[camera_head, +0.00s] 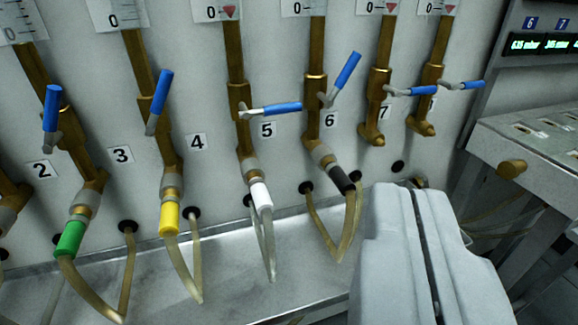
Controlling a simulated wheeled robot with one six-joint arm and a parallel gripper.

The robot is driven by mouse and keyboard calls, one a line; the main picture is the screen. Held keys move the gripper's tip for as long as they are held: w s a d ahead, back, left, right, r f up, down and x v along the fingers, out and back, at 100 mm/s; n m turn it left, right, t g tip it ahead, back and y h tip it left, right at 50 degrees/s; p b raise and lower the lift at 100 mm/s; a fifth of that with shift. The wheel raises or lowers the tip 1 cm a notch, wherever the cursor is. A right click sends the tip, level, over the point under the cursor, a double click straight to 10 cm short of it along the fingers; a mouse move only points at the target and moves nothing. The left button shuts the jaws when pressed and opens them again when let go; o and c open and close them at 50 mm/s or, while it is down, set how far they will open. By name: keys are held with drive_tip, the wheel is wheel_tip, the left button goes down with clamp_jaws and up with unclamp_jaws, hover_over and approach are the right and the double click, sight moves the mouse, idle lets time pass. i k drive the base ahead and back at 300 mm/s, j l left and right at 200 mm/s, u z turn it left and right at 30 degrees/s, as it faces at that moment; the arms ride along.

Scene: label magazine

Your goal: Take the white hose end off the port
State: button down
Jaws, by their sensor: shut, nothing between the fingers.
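The white hose end (261,197) is seated on the grey collar of a brass port (247,166), on the pipe between labels 4 and 5. A clear hose (268,245) hangs from it in a loop near the metal ledge. The blue valve handle (281,108) above it lies roughly level. My gripper (412,190) is large and pale grey at the lower right, in front of the panel. It is shut and empty, with a thin dark line between its fingers. It is apart from the white hose end, to its right.
Green (70,239), yellow (170,218) and black (342,180) hose ends sit on neighbouring ports. The black one lies between the white one and my gripper. Two pipes near label 7 (384,111) have bare ports. A metal bench (535,150) stands right. The ledge (225,285) runs below.

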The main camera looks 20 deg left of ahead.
sight(258, 186)
drive_tip(key=k+j+z, duration=0.4)
drive_tip(key=j, duration=0.2)
drive_tip(key=k+j+z, duration=0.4)
drive_tip(key=k+j, duration=0.8)
drive_tip(key=k+j+z, duration=0.15)
drive_tip(key=k+j, duration=0.6)
drive_tip(key=k, duration=0.25)
drive_tip(key=i+l+u, duration=0.15)
drive_tip(key=i+l, duration=0.8)
drive_tip(key=i+l+u, duration=0.15)
drive_tip(key=i+l, duration=0.75)
drive_tip(key=l, duration=0.15)
